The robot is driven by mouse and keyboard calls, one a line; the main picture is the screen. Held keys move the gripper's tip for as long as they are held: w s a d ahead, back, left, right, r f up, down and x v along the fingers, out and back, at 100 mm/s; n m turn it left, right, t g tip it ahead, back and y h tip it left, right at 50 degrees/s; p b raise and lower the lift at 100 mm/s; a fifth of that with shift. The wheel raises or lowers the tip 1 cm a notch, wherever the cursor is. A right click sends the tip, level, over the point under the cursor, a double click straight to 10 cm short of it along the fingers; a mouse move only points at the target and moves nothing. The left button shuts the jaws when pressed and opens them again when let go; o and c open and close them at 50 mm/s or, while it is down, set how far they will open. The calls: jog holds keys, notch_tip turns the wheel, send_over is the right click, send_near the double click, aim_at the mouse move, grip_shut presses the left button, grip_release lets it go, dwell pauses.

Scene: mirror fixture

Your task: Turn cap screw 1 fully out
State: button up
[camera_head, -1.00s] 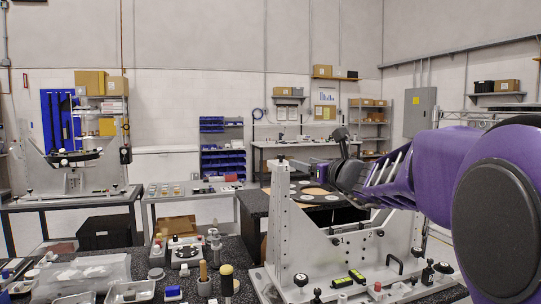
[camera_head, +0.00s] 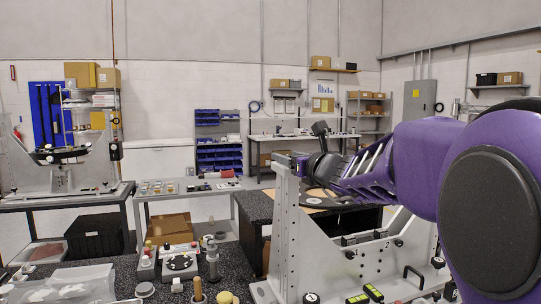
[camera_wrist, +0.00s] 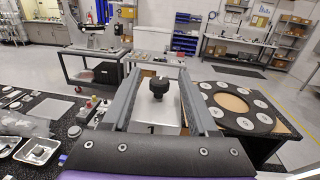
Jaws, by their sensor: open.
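In the wrist view, a black knobbed cap screw (camera_wrist: 160,86) stands on a light plate (camera_wrist: 143,112) marked 1. It shows between the two long grey fingers of my gripper (camera_wrist: 158,68). The fingers are open, with a gap on each side of the screw, and I see no contact. How far the fingers stand above the plate I cannot tell. In the head view, my gripper (camera_head: 301,163) is at the top of the grey fixture's upright (camera_head: 287,230). The screw cannot be made out there.
A black disc with several pale round spots (camera_wrist: 211,96) lies right of the gripper in the wrist view. The dark bench (camera_head: 128,276) holds trays, small tools and a clear box. Another fixture (camera_head: 62,160) stands on a table at the back left. Floor shows between the benches.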

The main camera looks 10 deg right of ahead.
jog(key=shift+w+a, duration=0.15)
jog(key=shift+w, duration=0.15)
grip_shut()
jog(key=shift+y, duration=0.3)
jog(key=shift+r+n+g+y+b, duration=0.1)
jog(key=shift+n+g+y+b, duration=0.3)
jog(key=shift+n+y+b, duration=0.35)
grip_release()
